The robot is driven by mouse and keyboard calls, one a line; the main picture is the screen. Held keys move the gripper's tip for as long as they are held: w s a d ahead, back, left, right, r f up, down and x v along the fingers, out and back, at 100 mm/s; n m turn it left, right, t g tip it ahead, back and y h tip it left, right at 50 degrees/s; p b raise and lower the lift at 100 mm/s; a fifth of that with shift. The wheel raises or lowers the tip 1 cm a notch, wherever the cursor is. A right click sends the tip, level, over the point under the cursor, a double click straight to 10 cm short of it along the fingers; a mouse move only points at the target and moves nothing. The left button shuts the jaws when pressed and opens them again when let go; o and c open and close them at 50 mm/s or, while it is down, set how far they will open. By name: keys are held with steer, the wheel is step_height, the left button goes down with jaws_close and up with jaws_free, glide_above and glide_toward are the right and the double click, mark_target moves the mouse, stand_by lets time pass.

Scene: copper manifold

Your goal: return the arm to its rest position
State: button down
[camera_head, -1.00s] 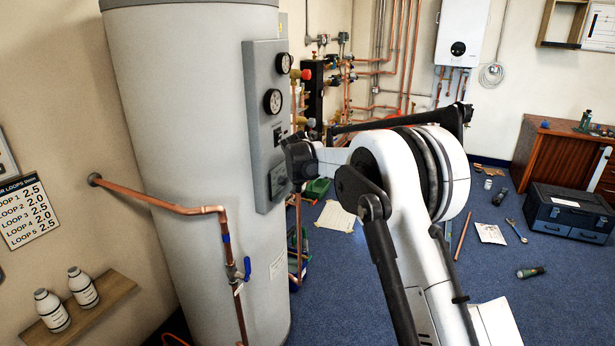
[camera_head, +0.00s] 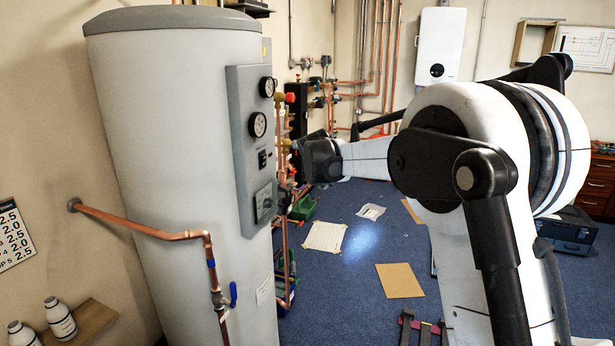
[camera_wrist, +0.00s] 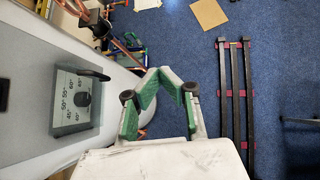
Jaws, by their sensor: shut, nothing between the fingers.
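My gripper (camera_wrist: 160,76) shows in the wrist view, with green-padded fingers whose tips come together and hold nothing. It is over the blue floor, just right of the grey tank panel with its temperature dial (camera_wrist: 83,98). In the head view, my white and black arm (camera_head: 375,160) is bent, with its large elbow at the right and its dark wrist end beside the tank's control panel (camera_head: 251,150). The fingers cannot be made out in the head view. Whether the wrist end touches the panel cannot be told.
The tall grey tank (camera_head: 165,130) fills the left, with a copper pipe (camera_head: 135,224) and blue-handled valve in front. Copper manifold pipework (camera_head: 350,95) stands behind. On the floor lie a brown board (camera_head: 400,281), a paper sheet (camera_head: 325,237) and dark rails with red crossbars (camera_wrist: 232,95).

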steer(key=s+d+r+m, duration=0.3)
steer(key=s+m, duration=0.2)
steer(key=s, duration=0.4)
steer(key=s+d+r+m, duration=0.25)
steer(key=s+m, duration=0.25)
steer(key=s, duration=0.4)
steer(key=s+d+r+m, duration=0.35)
steer(key=s+m, duration=0.25)
steer(key=s, duration=0.3)
steer(key=s+d+f+m, duration=0.1)
steer(key=s+f+m, duration=0.2)
steer(key=s, duration=0.6)
steer(key=s+d+f+m+g+y, duration=0.1)
steer(key=s+f+m, duration=0.3)
steer(key=s+m, duration=0.4)
steer(key=s+d+f+m, duration=0.2)
steer(key=s+f+m, duration=0.2)
steer(key=s, duration=0.6)
steer(key=shift+s+m+y, duration=0.3)
steer(key=shift+s+m, duration=0.05)
steer(key=shift+m, duration=0.45)
steer(key=shift+f, duration=0.1)
